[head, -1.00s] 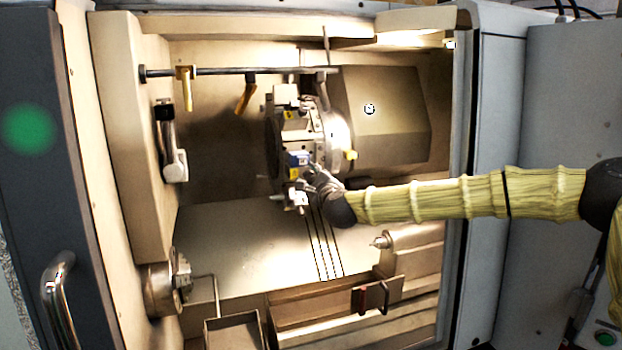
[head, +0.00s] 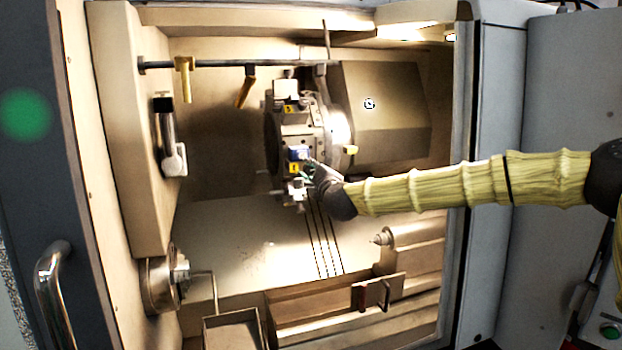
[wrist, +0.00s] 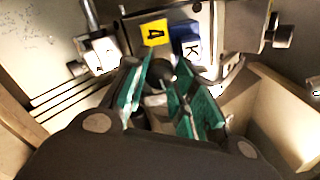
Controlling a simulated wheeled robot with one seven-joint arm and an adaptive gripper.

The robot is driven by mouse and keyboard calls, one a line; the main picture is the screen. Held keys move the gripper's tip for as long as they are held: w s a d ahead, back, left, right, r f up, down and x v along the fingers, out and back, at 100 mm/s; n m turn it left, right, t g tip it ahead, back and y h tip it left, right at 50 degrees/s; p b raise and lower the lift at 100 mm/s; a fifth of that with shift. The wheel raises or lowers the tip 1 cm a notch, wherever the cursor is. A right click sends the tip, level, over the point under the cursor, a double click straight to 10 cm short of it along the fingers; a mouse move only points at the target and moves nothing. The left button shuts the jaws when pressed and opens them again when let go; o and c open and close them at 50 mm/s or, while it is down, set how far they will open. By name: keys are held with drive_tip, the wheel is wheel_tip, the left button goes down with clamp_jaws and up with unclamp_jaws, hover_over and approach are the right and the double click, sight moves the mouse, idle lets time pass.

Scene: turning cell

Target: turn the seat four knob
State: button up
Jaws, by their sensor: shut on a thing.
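The seat four is marked by a yellow label with a 4 (wrist: 155,33) on the turret's metal face in the wrist view. A blue block with a K tag (wrist: 188,40) sits just right of the label. My gripper (wrist: 165,88) has its two green-padded fingers closed around a small dark knob (wrist: 160,73) just below the label, largely hidden between them. In the head view my gripper (head: 310,170) reaches in from the right to the lower front of the turret (head: 318,125), beside the blue block.
A sheet-metal cover (head: 385,115) stands right of the turret. A rail with yellow hooks (head: 184,75) runs above left. A chuck (head: 162,285) is at lower left and a tailstock (head: 410,245) at lower right. The sloped floor panel (head: 245,235) is mostly open.

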drive_tip(key=n+b, duration=0.4)
drive_tip(key=shift+f+n, duration=0.25)
drive_tip(key=shift+n, duration=0.05)
drive_tip(key=n+b, duration=0.3)
drive_tip(key=shift+n, duration=0.3)
drive_tip(key=n+b, duration=0.2)
drive_tip(key=n, duration=0.1)
drive_tip(key=shift+n+b, duration=1.35)
drive_tip(key=shift+n, duration=0.85)
drive_tip(key=o, duration=1)
drive_tip(key=shift+r, duration=0.1)
drive_tip(key=shift+o, duration=0.2)
drive_tip(key=shift+s, duration=0.1)
drive_tip(key=v, duration=1.2)
